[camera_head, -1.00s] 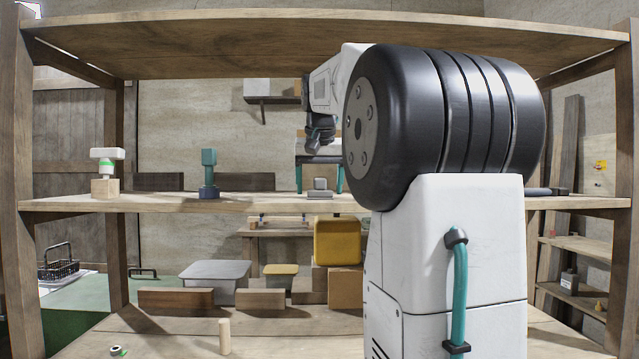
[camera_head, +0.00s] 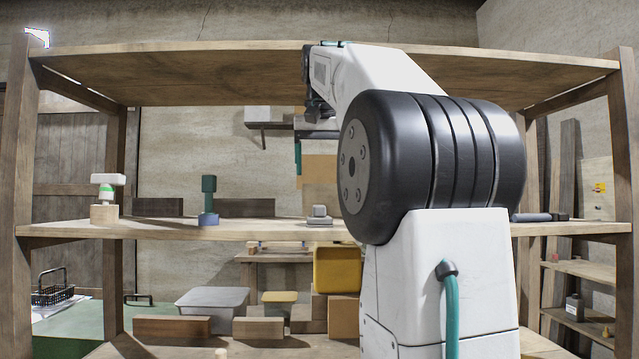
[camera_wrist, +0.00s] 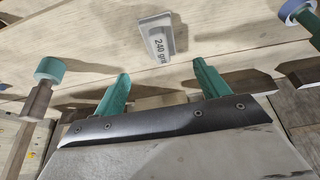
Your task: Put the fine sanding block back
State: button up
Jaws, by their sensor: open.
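The fine sanding block is a small grey block (camera_head: 319,211) marked "240 grit". In the head view it rests on a thin grey plate on the middle shelf board. In the head view one teal finger hangs above the shelf; the other is hidden behind my arm.
On the same shelf (camera_head: 260,230) stand a white-and-green piece on a wooden block (camera_head: 104,213) and a teal tool on a blue base (camera_head: 208,200). A dark tool (camera_head: 538,217) lies at the right.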

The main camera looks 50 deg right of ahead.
jog(key=s+a+f+n+g+y, duration=0.1)
jog(key=s+a+f+n, duration=0.3)
jog(key=a+f, duration=0.9)
jog(key=s+a+f+n+y, duration=0.2)
jog(key=s+a+f+n, duration=0.15)
jog(key=a+f, duration=0.9)
jog(key=s+a+f+n, duration=0.1)
jog(key=s+a+f, duration=0.1)
jog(key=s+f, duration=0.2)
jog(key=s+a+f+n, duration=0.1)
jog(key=s+a+f, duration=0.2)
jog(key=f, duration=0.8)
jog(key=shift+s+a+g, duration=0.3)
jog(key=shift+s+a, duration=0.05)
jog(key=shift+s, duration=0.7)
jog(key=shift+n, duration=0.25)
